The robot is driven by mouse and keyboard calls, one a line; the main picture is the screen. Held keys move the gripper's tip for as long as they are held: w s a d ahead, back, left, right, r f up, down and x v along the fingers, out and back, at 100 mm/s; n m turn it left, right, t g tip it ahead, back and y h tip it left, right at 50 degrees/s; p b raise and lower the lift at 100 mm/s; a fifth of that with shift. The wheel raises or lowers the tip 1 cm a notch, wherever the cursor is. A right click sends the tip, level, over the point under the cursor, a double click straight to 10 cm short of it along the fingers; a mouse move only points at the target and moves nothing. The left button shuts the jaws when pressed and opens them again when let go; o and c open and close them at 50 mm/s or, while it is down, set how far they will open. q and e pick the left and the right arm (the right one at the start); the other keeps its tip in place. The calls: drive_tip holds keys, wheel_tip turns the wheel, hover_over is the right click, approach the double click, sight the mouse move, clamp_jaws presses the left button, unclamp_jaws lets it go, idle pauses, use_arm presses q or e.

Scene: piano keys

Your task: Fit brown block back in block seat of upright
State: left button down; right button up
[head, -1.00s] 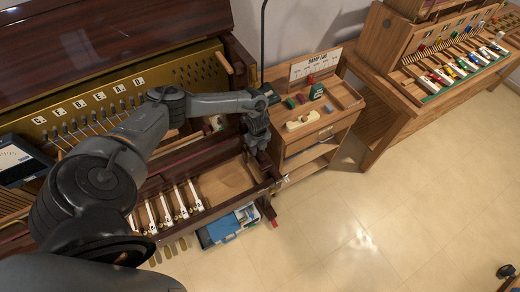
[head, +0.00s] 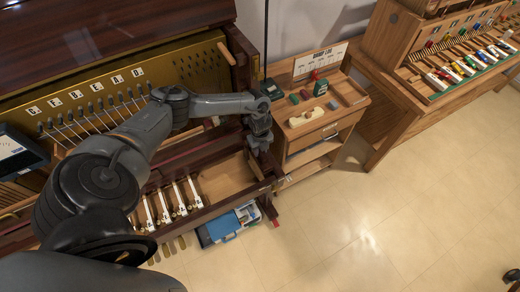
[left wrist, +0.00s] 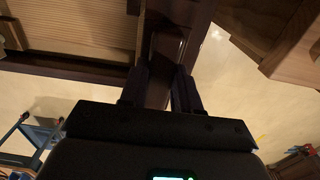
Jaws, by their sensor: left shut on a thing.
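The upright piano (head: 90,30) is open at the left of the head view, with a few white keys (head: 178,200) in its key bed and a bare wooden area (head: 222,180) to their right. My left gripper (head: 261,150) points down at the right end of this key bed. In the left wrist view its two dark fingers (left wrist: 163,90) are shut on a dark brown, glossy block (left wrist: 167,47). The fingers and the dim light hide much of the block. The block seat cannot be made out clearly under the gripper. My right gripper is in neither view.
A small wooden cabinet (head: 318,140) with felt pieces and a tool on top stands close right of the gripper. A workbench (head: 400,95) with coloured keys is farther right. A blue case (head: 224,228) lies on the floor below the key bed.

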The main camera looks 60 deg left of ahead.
use_arm(q)
drive_tip(key=shift+f+b, duration=1.55)
drive_tip(key=shift+f, duration=0.25)
drive_tip(key=shift+f+b, duration=1.25)
drive_tip(key=shift+f, duration=0.5)
drive_tip(key=shift+f, duration=0.1)
drive_tip(key=c, duration=0.7)
unclamp_jaws()
drive_tip(key=shift+c, duration=0.2)
